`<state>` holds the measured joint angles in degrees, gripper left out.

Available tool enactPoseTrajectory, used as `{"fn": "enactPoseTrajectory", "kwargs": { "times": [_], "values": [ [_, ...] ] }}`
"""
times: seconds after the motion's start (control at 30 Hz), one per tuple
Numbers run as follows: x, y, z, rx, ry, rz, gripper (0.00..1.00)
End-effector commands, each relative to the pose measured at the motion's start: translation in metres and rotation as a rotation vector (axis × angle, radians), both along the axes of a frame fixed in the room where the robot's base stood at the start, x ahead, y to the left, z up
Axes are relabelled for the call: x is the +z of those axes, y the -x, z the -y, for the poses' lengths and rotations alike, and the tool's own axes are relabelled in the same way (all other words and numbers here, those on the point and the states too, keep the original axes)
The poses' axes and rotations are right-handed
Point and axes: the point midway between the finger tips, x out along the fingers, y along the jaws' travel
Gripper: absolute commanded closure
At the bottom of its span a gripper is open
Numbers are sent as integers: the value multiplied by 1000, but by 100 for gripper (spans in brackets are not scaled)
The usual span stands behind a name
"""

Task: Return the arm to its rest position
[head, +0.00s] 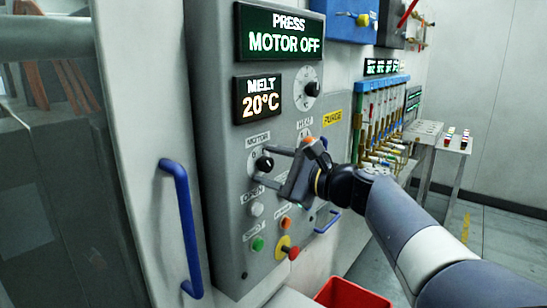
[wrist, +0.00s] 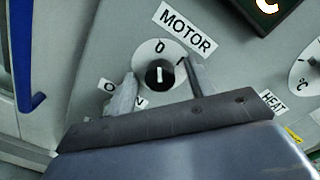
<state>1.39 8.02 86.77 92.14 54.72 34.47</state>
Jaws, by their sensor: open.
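My gripper (head: 266,163) is at the control panel (head: 225,205), at the motor knob. Its two fingers are apart, one on either side of the black motor knob (wrist: 160,74). In the wrist view, gaps show between the knob and both fingers (wrist: 160,69). The knob's white mark lines up with the 0 on its dial. The arm (head: 400,220) reaches in from the lower right in the head view. The upper display (head: 284,35) reads PRESS MOTOR OFF.
A MELT display (head: 258,98) reads 20°C. Below the knob are several coloured buttons, including a red one (head: 293,253). A blue handle (head: 180,225) stands out at left. A red bin (head: 350,293) is below. A small table (head: 447,143) is at right.

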Motion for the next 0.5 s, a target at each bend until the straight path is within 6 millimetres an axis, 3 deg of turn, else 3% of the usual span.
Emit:
{"fn": "enactPoseTrajectory", "kwargs": {
  "times": [0.5],
  "values": [
    [5, 0, 0, 0, -202, -261, 48]
  ]
}}
